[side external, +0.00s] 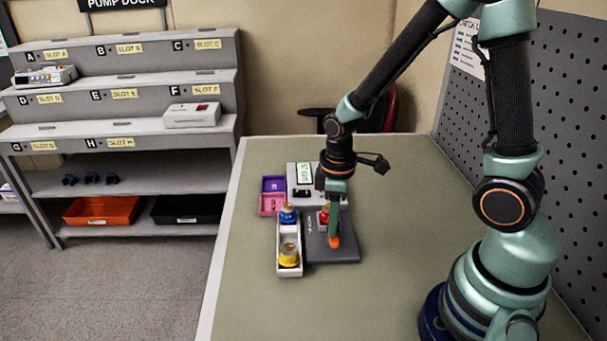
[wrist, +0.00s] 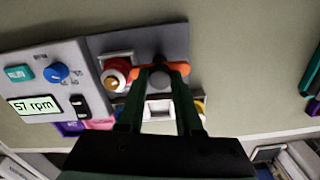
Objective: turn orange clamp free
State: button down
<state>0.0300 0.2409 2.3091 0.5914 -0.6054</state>
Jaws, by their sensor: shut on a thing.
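A red-capped part (wrist: 116,74) sits beside the clamp, close to one finger. The fingers hide part of the clamp, so its exact angle is unclear.
A white device (wrist: 45,78) with a "57 rpm" screen and a blue knob adjoins the plate. A white tray (side external: 280,272) holds blue-topped and yellow bottles. Purple (side external: 273,184) and pink (side external: 271,204) bins are behind it.

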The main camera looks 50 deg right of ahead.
jog(key=shift+m, duration=0.4)
jog(key=m, duration=0.3)
jog(key=shift+m, duration=0.4)
jog(key=m, duration=0.4)
jog(key=shift+m, duration=0.3)
jog(key=m, duration=0.8)
jog(key=shift+m, duration=0.4)
jog(key=c, duration=0.6)
grip_release()
